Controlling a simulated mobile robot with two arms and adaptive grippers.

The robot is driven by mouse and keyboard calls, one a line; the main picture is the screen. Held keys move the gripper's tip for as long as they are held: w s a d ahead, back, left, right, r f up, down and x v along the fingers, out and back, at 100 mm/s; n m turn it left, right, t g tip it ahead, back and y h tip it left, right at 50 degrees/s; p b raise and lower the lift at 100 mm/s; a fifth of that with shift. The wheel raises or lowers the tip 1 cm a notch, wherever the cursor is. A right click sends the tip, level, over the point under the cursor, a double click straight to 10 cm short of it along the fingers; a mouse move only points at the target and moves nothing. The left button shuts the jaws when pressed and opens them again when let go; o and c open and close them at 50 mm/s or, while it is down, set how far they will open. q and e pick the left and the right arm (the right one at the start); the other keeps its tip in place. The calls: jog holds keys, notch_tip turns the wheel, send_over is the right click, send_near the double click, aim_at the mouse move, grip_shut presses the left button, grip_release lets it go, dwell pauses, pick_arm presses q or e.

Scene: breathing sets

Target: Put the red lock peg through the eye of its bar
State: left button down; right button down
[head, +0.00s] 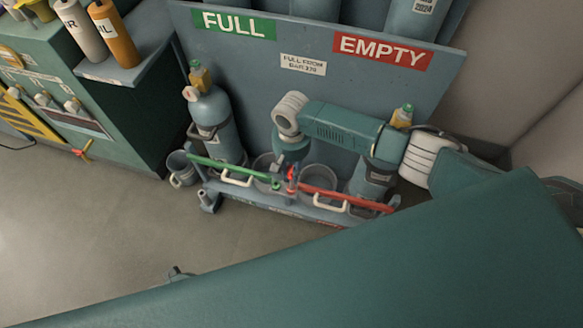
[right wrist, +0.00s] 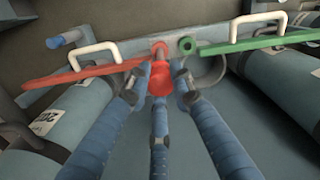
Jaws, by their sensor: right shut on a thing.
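The red lock peg (right wrist: 160,80) is between the fingers of my right gripper (right wrist: 158,88), which is shut on it. In the head view the peg (head: 291,174) shows small and bright under my right wrist. The red bar (head: 345,198) runs across the right bay of the rack; in the right wrist view the bar (right wrist: 85,74) is on the left, its inner end close by the peg. The peg covers most of the bar's eye, so I cannot tell whether its tip is inside. My left gripper is not in view.
The green bar (head: 225,169) crosses the left bay, its ringed end (right wrist: 186,45) just beside the peg. Blue cylinders stand in the rack, one at left (head: 209,117). A bucket (head: 181,169) stands left of the rack. The floor (head: 80,235) in front is clear.

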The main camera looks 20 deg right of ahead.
jog(key=c, duration=1.4)
grip_release()
jog(key=shift+c, duration=0.2)
notch_tip(320, 180, up, 12)
